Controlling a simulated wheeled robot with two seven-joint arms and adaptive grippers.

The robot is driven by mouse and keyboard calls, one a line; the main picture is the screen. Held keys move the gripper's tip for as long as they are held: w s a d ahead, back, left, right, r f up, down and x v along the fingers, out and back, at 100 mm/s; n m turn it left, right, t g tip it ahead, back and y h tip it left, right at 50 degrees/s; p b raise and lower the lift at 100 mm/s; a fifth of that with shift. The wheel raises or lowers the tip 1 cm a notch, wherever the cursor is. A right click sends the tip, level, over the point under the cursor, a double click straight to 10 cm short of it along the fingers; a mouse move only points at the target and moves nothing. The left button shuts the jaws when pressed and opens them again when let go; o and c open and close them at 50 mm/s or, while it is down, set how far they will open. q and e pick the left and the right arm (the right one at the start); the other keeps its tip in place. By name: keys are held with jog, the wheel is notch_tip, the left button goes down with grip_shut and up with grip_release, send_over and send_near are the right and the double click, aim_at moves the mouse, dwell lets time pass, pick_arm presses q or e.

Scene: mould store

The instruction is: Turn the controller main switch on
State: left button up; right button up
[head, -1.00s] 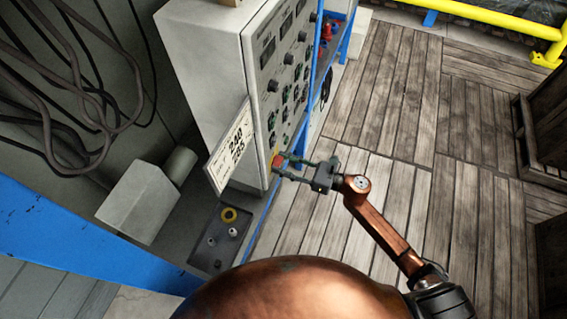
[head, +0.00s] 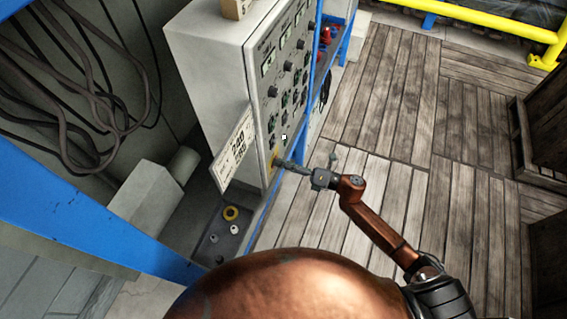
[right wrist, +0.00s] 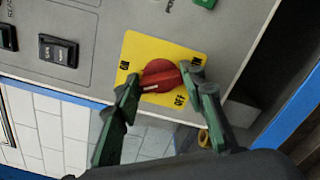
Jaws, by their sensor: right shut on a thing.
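The controller main switch is a red rotary knob (right wrist: 160,76) on a yellow plate (right wrist: 148,49) with black markings, low on the grey controller front (head: 284,95). My right gripper (right wrist: 165,88) has one finger at each side of the knob and is shut on it. A pale line on the knob points to the left in the right wrist view; I cannot tell which marking it meets. In the head view my right gripper (head: 279,162) reaches the panel's lower corner and hides most of the knob. My left gripper is not in view.
A white label card (head: 233,150) projects beside the controller. Blue frame posts flank the controller. Black rocker switches (right wrist: 58,50) are near the knob.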

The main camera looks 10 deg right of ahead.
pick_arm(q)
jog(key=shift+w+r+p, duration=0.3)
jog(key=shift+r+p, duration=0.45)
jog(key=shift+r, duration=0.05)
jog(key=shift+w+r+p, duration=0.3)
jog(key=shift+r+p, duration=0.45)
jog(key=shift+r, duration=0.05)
pick_arm(e)
jog(key=shift+m, duration=3.2)
jog(key=shift+f, duration=0.1)
jog(key=o, duration=1.2)
jog(key=shift+c, duration=0.2)
jog(key=v, duration=1.2)
